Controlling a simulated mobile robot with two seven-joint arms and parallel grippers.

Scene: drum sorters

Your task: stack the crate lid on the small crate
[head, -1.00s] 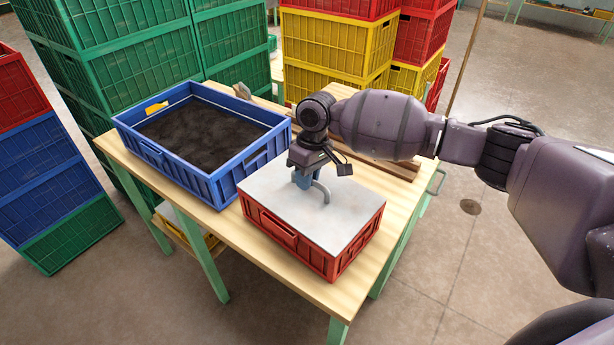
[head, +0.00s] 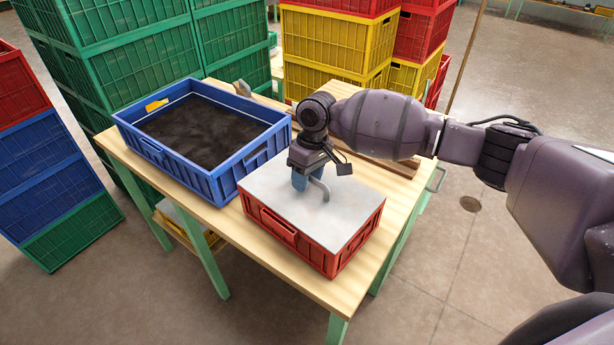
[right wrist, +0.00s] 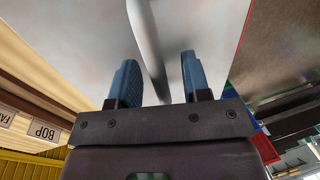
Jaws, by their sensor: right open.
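The crate lid (head: 270,203) is a flat pale grey panel with a grey bar handle (head: 321,188) standing up from its middle. It lies flat on top of the small red crate (head: 283,243), covering its opening, with edges about in line with the crate's rim. My right gripper (head: 304,184) is just above the lid at the handle. In the right wrist view its two blue fingers (right wrist: 156,82) are apart, with the handle (right wrist: 147,50) between them and a gap to each finger. The lid surface (right wrist: 80,45) fills much of that view. My left gripper is out of view.
A large blue crate (head: 210,188) holding dark material stands left of the red crate on the wooden table (head: 250,245). Stacked green crates (head: 130,60) and yellow crates (head: 335,50) rise behind. A strip of table is free in front.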

